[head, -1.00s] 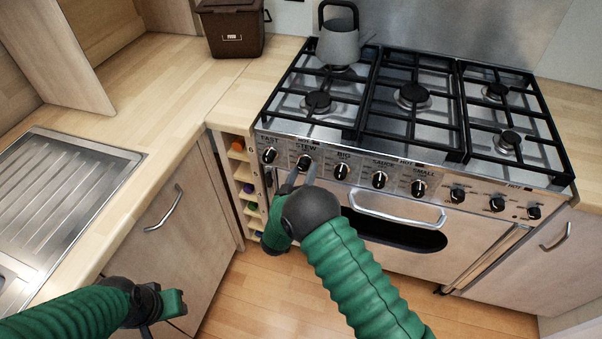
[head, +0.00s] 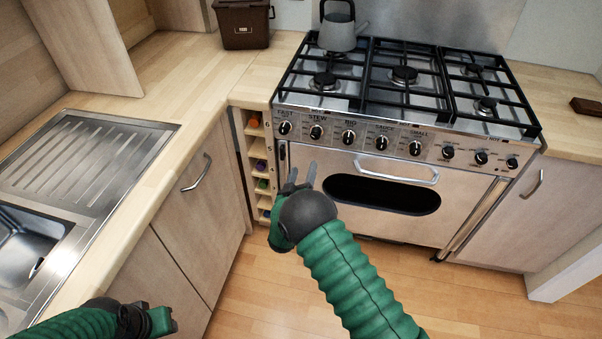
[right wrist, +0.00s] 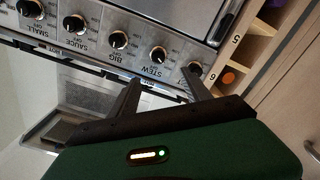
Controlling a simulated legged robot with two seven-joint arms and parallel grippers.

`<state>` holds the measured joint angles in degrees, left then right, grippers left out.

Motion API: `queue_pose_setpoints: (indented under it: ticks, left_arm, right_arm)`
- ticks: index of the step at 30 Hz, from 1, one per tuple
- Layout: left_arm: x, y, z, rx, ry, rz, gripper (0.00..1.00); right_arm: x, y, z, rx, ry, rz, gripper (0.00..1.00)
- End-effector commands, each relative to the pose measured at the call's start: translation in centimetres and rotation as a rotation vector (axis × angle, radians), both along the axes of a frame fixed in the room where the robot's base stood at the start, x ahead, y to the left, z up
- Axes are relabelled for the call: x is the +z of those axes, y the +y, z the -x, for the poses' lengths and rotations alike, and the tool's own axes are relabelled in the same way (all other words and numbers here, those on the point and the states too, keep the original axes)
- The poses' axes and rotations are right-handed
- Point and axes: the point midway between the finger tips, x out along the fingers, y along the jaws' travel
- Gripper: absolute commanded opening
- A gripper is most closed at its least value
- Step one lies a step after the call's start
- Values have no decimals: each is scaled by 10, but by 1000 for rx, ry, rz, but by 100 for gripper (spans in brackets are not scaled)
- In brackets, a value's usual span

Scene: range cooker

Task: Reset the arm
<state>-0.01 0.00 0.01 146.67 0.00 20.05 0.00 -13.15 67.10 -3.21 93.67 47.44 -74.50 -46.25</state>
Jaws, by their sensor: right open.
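My right gripper (head: 301,176) is open and empty in the head view, in front of the left part of the cooker front, below the knobs. Its two dark fingers also show in the right wrist view (right wrist: 163,88), apart, with the knob row beyond them. My left arm comes in at the lower left of the head view. Its gripper (head: 160,322) is near the bottom edge, and its fingers do not show clearly. The range cooker (head: 400,165) has a row of black knobs along its front and a long oven handle (head: 397,170).
A grey kettle (head: 338,33) stands on the back left of the hob. A brown bin (head: 243,25) is on the counter. A narrow bottle rack (head: 258,165) is left of the cooker. A sink (head: 30,250) is at the left. The wooden floor (head: 460,300) is clear at the lower right.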

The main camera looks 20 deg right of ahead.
Motion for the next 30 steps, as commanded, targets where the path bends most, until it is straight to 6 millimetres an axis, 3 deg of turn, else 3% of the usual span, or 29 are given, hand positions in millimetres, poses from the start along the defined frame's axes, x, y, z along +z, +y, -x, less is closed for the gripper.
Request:
queue_pose_setpoints:
  ticks: [8, 11, 13, 15, 17, 19, 24, 27, 30]
  left_arm:
    - [1, 0, 0, 0, 0, 0, 36]
    - [11, 0, 0, 0, 0, 0, 36]
    - [25, 0, 0, 0, 0, 0, 36]
    - [42, 0, 0, 0, 0, 0, 36]
    - [56, 0, 0, 0, 0, 0, 36]
    - [71, 0, 0, 0, 0, 0, 36]
    - [97, 0, 0, 0, 0, 0, 36]
    - [104, 0, 0, 0, 0, 0, 36]
    - [107, 0, 0, 0, 0, 0, 36]
  right_arm:
    - [3, 3, 1, 2, 0, -3, 56]
    - [20, 6, -3, 45, 31, -75, 56]
    - [42, 15, -4, 110, 95, -192, 56]
    - [67, 30, 10, 191, 201, -348, 56]
    - [85, 45, 38, 247, 325, -484, 56]
    - [103, 59, 87, 280, 485, -621, 56]
    - [127, 67, 232, 218, 856, -806, 56]
    - [133, 61, 294, 147, 992, -838, 56]
    - [135, 56, 329, 97, 1064, -848, 56]
